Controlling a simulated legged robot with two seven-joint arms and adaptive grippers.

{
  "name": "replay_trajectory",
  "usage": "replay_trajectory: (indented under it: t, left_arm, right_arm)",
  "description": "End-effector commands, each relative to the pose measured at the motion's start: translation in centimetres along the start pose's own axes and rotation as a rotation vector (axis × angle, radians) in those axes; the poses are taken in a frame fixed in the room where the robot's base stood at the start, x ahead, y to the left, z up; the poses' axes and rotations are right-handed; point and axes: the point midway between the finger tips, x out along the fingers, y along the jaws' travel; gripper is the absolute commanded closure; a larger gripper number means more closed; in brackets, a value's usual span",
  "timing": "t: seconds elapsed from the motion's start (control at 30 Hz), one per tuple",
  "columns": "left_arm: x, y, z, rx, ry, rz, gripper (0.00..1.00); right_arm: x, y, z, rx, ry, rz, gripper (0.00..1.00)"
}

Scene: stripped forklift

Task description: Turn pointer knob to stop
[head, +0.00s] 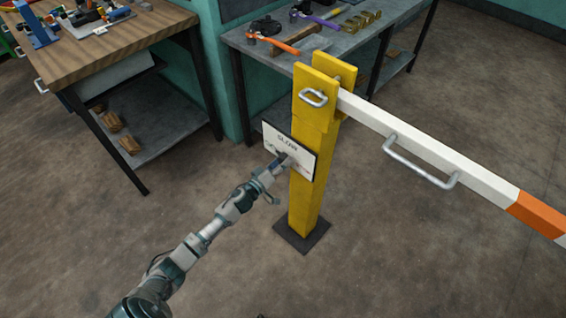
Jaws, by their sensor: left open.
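A white panel (290,145) with a dark edge is fixed to the side of a yellow post (312,190). It carries a printed word that looks like "SLOW" and smaller marks below it. My left gripper (283,158) is at the lower middle of the panel, with its fingers open around or just in front of a small grey part there. The pointer knob cannot be made out clearly; the gripper covers that spot. I cannot tell whether the fingers touch it. My right gripper is not in view.
A white and orange barrier arm (430,155) with a metal handle (420,168) runs right from the post top. A wooden workbench (110,45) stands back left, and a grey tool bench (330,40) stands behind the post. The floor around the post's dark base (302,237) is clear.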

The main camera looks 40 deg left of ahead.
Motion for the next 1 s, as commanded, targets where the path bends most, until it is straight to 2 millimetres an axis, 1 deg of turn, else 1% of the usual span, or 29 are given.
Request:
replay_trajectory:
  t: [0.17,0.2,0.27,0.3,0.37,0.4,0.43,0.77,0.87,1.0]
  left_arm:
    - [0.0,0.1,0.0,0.000,0.000,0.000,0.26]
    - [0.0,0.1,0.0,0.000,0.000,0.000,0.28]
    - [0.0,0.1,0.0,0.001,0.000,0.000,0.43]
    - [0.0,0.1,0.0,0.001,0.000,0.000,0.53]
    - [0.0,0.1,0.0,0.001,0.000,0.000,0.68]
    - [0.0,0.1,0.0,0.001,0.000,-0.001,0.78]
    - [0.0,0.0,0.0,0.001,0.000,-0.001,0.86]
    - [0.0,-0.1,0.0,0.027,0.001,-0.001,0.86]
    - [0.0,-0.1,0.0,0.065,0.002,0.000,0.86]
    - [0.0,-0.1,0.0,0.150,0.005,0.001,0.86]
  right_arm:
    - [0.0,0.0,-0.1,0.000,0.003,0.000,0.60]
    - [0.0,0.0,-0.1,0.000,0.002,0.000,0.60]
    - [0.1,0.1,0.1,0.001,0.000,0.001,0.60]
    - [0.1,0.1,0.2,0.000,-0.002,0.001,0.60]
    - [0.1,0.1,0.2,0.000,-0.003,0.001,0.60]
    - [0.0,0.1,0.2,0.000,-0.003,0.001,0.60]
    - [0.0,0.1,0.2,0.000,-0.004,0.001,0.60]
    - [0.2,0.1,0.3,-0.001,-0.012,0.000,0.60]
    - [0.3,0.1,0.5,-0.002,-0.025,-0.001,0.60]
    - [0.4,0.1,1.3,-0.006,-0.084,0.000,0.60]
